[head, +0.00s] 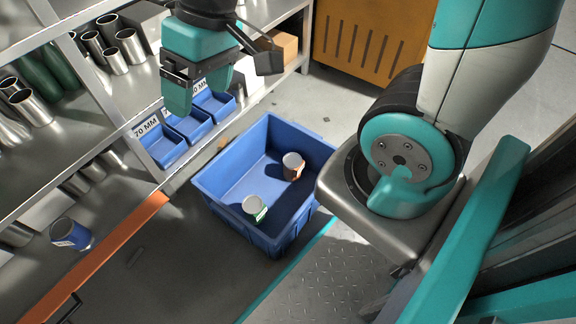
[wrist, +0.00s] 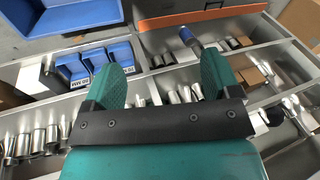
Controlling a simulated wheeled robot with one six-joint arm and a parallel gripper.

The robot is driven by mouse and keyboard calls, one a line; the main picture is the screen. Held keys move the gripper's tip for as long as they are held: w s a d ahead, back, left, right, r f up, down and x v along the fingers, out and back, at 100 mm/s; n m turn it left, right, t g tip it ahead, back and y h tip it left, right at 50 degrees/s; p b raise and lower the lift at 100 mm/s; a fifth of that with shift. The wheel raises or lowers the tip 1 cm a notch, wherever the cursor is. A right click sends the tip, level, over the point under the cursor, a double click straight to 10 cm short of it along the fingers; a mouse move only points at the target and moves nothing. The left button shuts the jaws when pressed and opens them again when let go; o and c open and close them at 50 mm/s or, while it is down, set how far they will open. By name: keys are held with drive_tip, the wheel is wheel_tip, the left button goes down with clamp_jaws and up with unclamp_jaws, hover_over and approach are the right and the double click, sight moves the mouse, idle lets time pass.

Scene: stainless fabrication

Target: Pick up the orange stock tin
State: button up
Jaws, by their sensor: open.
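The orange stock tin (head: 293,168) has a pale lid and an orange-brown label. It sits in the blue crate (head: 222,180), towards the right side. A second tin (head: 255,208) with a green label is in the same crate, nearer and to the left. My gripper (head: 200,92) is open and empty, above the small blue bins and the shelf, up and left of the crate. In the wrist view my gripper (wrist: 163,76) has its fingers spread with nothing held. The crate's edge (wrist: 80,30) shows there at top left; the orange tin does not.
Small blue bins (head: 164,147) line the shelf edge between my gripper and the crate. Metal tubes (head: 130,46) stand on the shelves. An orange cabinet (head: 365,38) is behind.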

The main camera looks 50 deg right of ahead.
drive_tip(key=w+d+f+m+h+b, duration=0.1)
drive_tip(key=w+d+f+m, duration=0.3)
drive_tip(key=w+d+f, duration=0.45)
drive_tip(key=m+h+b, duration=0.3)
drive_tip(key=m+h, duration=0.1)
drive_tip(key=m, duration=0.3)
hover_over(292, 159)
drive_tip(key=s+a, duration=0.1)
drive_tip(key=s, duration=0.1)
wheel_tip(292, 159, down, 33)
drive_tip(key=shift+t, duration=0.3)
drive_tip(key=f+b, duration=0.2)
drive_tip(key=f, duration=0.1)
drive_tip(key=w+f+b, duration=0.1)
drive_tip(key=f+b, duration=0.1)
drive_tip(key=f, duration=0.2)
drive_tip(key=f+b, duration=0.2)
drive_tip(key=f, duration=0.2)
drive_tip(key=shift+w+d+f+b, duration=0.25)
drive_tip(key=shift+w+d+b, duration=0.05)
drive_tip(key=shift+d+b, duration=0.1)
wheel_tip(292, 159, down, 6)
drive_tip(key=b, duration=0.4)
drive_tip(key=shift+w+r+b, duration=0.1)
drive_tip(key=shift+b, duration=0.25)
drive_tip(key=shift+r, duration=0.1)
drive_tip(key=c, duration=1)
